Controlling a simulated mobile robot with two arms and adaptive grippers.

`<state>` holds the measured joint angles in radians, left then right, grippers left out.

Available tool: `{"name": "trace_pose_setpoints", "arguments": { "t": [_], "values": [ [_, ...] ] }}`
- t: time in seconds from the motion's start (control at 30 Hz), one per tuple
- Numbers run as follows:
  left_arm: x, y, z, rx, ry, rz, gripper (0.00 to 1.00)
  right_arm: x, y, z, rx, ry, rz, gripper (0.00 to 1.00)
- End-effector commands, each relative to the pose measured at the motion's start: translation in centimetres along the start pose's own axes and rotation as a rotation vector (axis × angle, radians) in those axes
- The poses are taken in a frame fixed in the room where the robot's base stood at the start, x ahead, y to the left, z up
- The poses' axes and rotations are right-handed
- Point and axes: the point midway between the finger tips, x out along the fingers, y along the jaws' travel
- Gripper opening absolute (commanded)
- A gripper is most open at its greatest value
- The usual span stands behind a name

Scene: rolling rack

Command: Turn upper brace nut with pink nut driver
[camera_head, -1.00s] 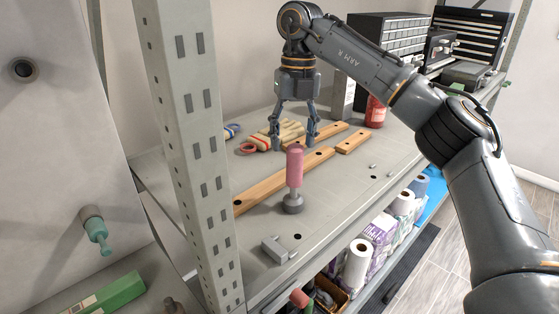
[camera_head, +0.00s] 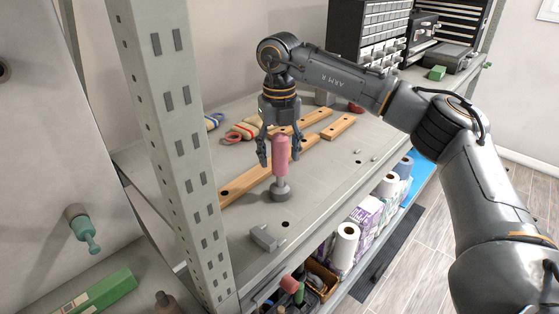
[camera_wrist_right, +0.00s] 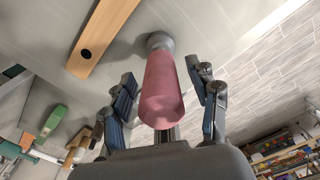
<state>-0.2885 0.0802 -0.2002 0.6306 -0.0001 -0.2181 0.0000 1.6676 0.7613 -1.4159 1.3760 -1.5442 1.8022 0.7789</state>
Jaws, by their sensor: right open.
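The pink nut driver (camera_head: 281,170) stands upright on the grey shelf, its pink handle up and its grey end down. It also shows in the right wrist view (camera_wrist_right: 162,88). My right gripper (camera_head: 280,156) is open, pointing down, with one finger on each side of the upper handle. In the right wrist view a gap shows between the handle and each finger (camera_wrist_right: 165,97). My left gripper is not in view. I cannot make out the upper brace nut for certain.
Wooden slats (camera_head: 250,180) lie behind the driver, with gloves (camera_head: 243,131) farther back. A grey metal block (camera_head: 266,237) sits near the shelf's front edge. The perforated rack post (camera_head: 184,150) stands at the left. A teal-tipped fitting (camera_head: 84,228) juts from the left panel.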

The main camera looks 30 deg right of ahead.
Motion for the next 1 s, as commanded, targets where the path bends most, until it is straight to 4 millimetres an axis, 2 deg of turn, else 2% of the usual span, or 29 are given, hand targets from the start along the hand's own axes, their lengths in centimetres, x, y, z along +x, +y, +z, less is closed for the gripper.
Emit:
{"name": "trace_pose_setpoints", "arguments": {
  "t": [0.03,0.2,0.47,0.7,0.77,1.0],
  "values": [
    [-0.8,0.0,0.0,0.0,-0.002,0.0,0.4,0.5,-0.1,-0.2,0.0,0.004,-0.001,0.6],
    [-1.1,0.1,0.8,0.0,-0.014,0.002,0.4,2.6,0.0,-0.1,0.001,0.002,0.0,0.6],
    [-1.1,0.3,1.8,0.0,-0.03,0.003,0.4,2.9,0.0,-0.1,0.001,-0.001,0.001,0.6],
    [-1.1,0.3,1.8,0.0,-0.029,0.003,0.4,2.9,0.0,-0.1,0.001,0.0,0.001,0.11],
    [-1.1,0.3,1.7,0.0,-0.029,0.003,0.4,2.9,0.0,-0.1,0.001,0.0,0.001,0.0],
    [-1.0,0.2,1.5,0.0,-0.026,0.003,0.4,2.9,0.0,-0.1,0.001,-0.001,0.001,0.0]
  ]
}}
